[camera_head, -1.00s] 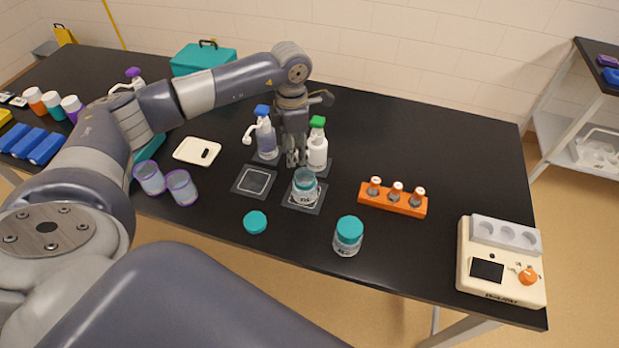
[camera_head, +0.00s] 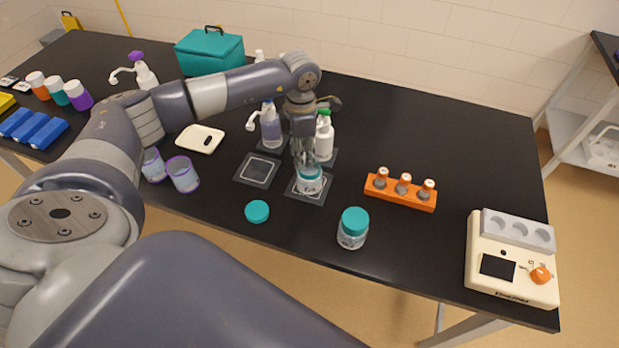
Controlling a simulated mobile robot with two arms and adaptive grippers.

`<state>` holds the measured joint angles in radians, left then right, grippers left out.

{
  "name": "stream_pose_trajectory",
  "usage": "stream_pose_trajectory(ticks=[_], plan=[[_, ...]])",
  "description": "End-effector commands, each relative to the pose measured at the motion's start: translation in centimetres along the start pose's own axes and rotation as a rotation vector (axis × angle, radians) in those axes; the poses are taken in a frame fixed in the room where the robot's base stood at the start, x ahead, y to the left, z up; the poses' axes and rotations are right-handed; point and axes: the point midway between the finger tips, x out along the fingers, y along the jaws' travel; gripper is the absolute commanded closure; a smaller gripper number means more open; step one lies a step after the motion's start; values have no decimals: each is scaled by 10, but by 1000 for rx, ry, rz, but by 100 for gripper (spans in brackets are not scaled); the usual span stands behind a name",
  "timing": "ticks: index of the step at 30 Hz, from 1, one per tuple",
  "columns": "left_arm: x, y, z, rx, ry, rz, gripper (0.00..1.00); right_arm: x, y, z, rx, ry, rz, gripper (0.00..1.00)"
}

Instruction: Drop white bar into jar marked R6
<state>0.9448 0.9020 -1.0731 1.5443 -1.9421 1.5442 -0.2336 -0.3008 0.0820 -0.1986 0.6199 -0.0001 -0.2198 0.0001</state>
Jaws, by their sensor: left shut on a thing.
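An open clear jar with a teal neck (camera_head: 309,184) stands on a dark square mat (camera_head: 319,198); its label is too small to read. A teal lid (camera_head: 257,212) lies on the table in front and to the left. A second jar (camera_head: 353,230) stands to the right with its teal cap on. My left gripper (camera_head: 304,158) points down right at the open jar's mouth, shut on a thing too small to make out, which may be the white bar. Whether its tips are inside the mouth I cannot tell. My right gripper is not in view.
An orange rack (camera_head: 400,192) of vials and a cream device (camera_head: 512,262) are at right. An empty mat (camera_head: 257,170) lies left of the jar. The back right is clear.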

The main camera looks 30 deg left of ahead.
Motion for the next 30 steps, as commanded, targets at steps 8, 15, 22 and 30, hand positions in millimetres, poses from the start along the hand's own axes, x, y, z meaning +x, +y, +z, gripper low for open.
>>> stream_pose_trajectory(ticks=[8,15,22,30], plan=[[0,0,0,0,0,0,46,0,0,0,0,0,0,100],[-1,0,0,0,0,0,46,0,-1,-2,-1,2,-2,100],[-28,1,0,1,-3,3,46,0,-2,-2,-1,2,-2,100],[-86,1,1,1,-2,2,46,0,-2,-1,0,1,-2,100]])
